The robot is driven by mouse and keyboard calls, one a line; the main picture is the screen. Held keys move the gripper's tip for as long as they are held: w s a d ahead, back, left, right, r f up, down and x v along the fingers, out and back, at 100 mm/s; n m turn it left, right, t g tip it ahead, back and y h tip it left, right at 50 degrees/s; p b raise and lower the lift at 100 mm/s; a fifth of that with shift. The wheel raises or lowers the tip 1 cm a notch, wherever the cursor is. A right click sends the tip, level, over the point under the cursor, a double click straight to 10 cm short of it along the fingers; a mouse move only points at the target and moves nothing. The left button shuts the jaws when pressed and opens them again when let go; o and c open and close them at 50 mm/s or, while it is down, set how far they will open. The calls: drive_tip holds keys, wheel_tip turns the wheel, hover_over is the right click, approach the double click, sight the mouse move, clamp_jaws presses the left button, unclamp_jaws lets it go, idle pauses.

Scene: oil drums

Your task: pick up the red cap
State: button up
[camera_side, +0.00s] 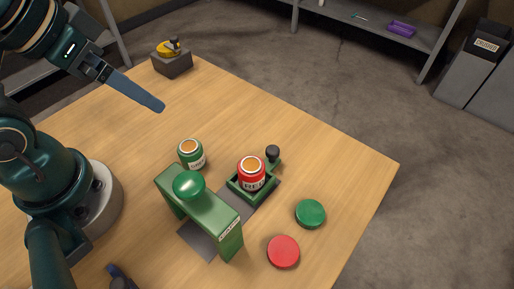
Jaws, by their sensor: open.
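The red cap (283,252) lies flat on the wooden table near its front right edge, a round red disc. My gripper (160,106) is above the table at the upper left, well away from the cap. It is open and nothing shows in it; from this side its fingers overlap, so the gap is hidden. A red drum (251,172) with a pale label and orange top sits in a green holder (240,192) beside the press. A green drum (191,154) stands to its left. A green cap (310,213) lies up and right of the red cap.
A green press (200,212) with a domed knob stands left of the caps. A grey block (172,63) with a yellow object on top is at the far left corner. A dark object (120,278) lies at the bottom edge. The table's upper middle is clear.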

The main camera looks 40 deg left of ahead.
idle(0.3)
drive_tip(key=shift+c, duration=0.6)
